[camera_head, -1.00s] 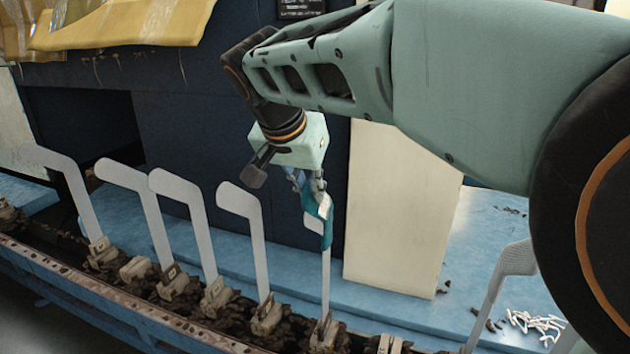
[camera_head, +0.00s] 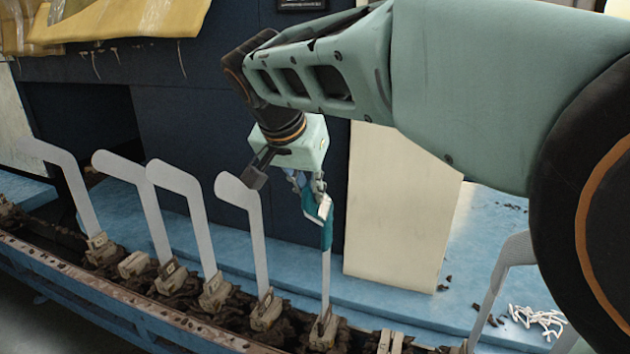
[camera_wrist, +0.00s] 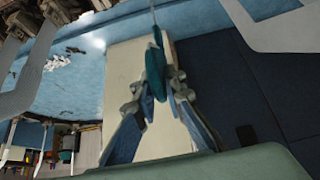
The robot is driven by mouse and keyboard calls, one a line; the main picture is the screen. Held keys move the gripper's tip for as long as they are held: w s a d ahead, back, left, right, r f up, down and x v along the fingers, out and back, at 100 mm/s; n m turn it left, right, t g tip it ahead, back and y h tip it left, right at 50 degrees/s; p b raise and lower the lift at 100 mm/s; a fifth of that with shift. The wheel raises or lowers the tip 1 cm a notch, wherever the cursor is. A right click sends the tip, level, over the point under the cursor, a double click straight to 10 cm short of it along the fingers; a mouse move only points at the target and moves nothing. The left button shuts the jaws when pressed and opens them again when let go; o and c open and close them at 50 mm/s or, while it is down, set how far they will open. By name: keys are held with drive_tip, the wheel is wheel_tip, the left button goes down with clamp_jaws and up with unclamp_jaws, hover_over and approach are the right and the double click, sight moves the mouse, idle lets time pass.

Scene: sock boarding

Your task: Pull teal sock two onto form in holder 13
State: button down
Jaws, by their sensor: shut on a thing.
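The teal sock (camera_head: 327,236) hangs at the upper end of a pale upright form (camera_head: 326,285), over part of it. A white patch of the form's bent top shows beside the teal. The form stands in a clip-like holder (camera_head: 323,330); no number on it is readable. My gripper (camera_head: 314,188) is just above the form's top, pointing down, shut on the sock's upper part. In the wrist view the sock (camera_wrist: 155,70) lies between the fingertips (camera_wrist: 154,88), with the thin form running away beyond it. How far the sock covers the toe is unclear.
Several bare pale forms (camera_head: 240,195) stand in a row to the left on a dirty rail (camera_head: 110,290). A cream panel (camera_head: 400,210) stands close behind on the right. A blue surface (camera_head: 280,265) runs behind, with white scraps (camera_head: 535,318) at right.

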drive_tip(key=shift+f+b, duration=0.45)
drive_tip(key=shift+f, duration=0.15)
drive_tip(key=c, duration=1.9)
unclamp_jaws()
drive_tip(key=shift+r, duration=0.15)
wheel_tip(320, 180, up, 10)
drive_tip(key=shift+f, duration=0.2)
drive_tip(key=shift+r, duration=0.15)
